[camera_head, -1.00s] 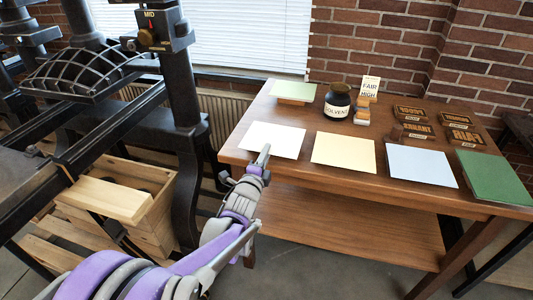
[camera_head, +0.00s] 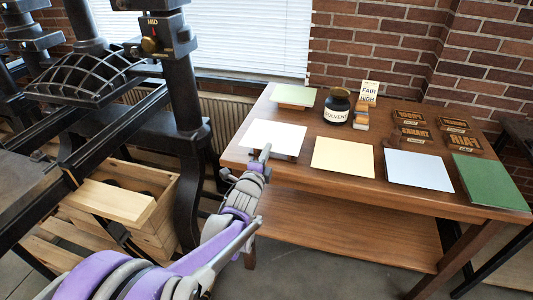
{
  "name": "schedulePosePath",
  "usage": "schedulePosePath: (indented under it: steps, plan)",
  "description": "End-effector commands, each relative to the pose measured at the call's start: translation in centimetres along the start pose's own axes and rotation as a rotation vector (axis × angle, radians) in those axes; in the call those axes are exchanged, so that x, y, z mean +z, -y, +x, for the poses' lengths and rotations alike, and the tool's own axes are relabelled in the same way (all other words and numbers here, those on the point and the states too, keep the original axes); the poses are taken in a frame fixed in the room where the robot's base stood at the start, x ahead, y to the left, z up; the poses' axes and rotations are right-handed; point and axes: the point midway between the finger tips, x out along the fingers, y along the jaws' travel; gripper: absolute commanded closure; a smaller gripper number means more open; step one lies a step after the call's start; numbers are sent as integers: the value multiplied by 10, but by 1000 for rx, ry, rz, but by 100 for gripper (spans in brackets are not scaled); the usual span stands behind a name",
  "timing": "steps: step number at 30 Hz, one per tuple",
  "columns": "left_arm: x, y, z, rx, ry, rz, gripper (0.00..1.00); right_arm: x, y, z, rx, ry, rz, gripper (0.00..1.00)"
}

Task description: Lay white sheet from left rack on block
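The white sheet (camera_head: 273,137) is at the left front of the wooden table, with a gap and part of a low support showing under its front edge. My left gripper (camera_head: 262,158) is at the sheet's front edge, with a fingertip against it. It appears shut on this edge, though the sheet hides part of the grip. Several dark blocks with raised lettering, such as this one (camera_head: 463,142), lie at the table's back right. Which block the task means cannot be told. My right gripper is not in view.
A cream sheet (camera_head: 343,158), a pale blue sheet (camera_head: 418,170) and a green sheet (camera_head: 488,180) lie along the table front. Behind are a pale green sheet (camera_head: 293,96) and a solvent jar (camera_head: 337,106). A black press (camera_head: 187,120) and wooden crate (camera_head: 150,205) stand left.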

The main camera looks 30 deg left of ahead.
Motion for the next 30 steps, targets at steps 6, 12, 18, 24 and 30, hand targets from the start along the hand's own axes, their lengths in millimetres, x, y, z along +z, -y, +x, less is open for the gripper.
schedulePosePath:
  steps: [6, 12, 18, 24, 30]
  plan:
    - [0, 0, -2, 0, 0, 0, 100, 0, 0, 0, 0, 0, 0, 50]
    - [0, 6, -15, 0, 0, 0, 100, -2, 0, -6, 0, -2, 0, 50]
    - [0, 12, -28, 0, 0, -1, 100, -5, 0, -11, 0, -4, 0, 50]
    - [0, 17, -41, 0, 0, 0, 100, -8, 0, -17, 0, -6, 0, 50]
    - [0, 23, -54, 0, 0, 0, 100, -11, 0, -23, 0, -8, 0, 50]
